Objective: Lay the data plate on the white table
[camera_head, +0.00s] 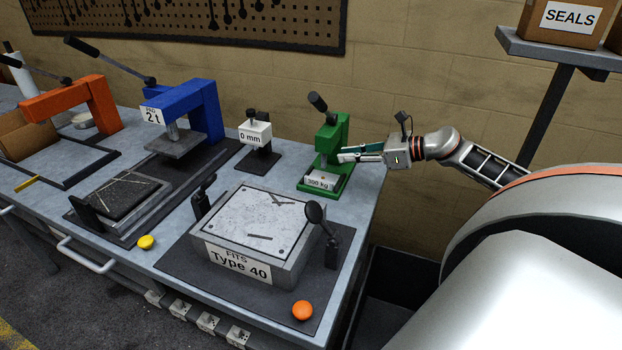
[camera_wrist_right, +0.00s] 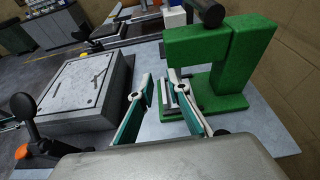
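My right gripper (camera_head: 343,154) reaches in from the right beside the green press (camera_head: 333,140), its fingers pointing left. In the right wrist view the two teal fingers (camera_wrist_right: 162,84) stand apart with a gap between them, and the green press (camera_wrist_right: 245,60) is right beside the right finger. I see nothing clearly held between them. I cannot make out a thing that is surely the data plate, nor a table that is plainly white. My left gripper is not in view.
The grey bench (camera_head: 375,195) carries a blue press (camera_head: 200,105) marked 2 t, an orange press (camera_head: 72,100), a white 0 mm block (camera_head: 255,133) and a grey fixture (camera_head: 240,262) marked Type 40. Orange (camera_head: 302,310) and yellow (camera_head: 146,242) buttons sit near the front.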

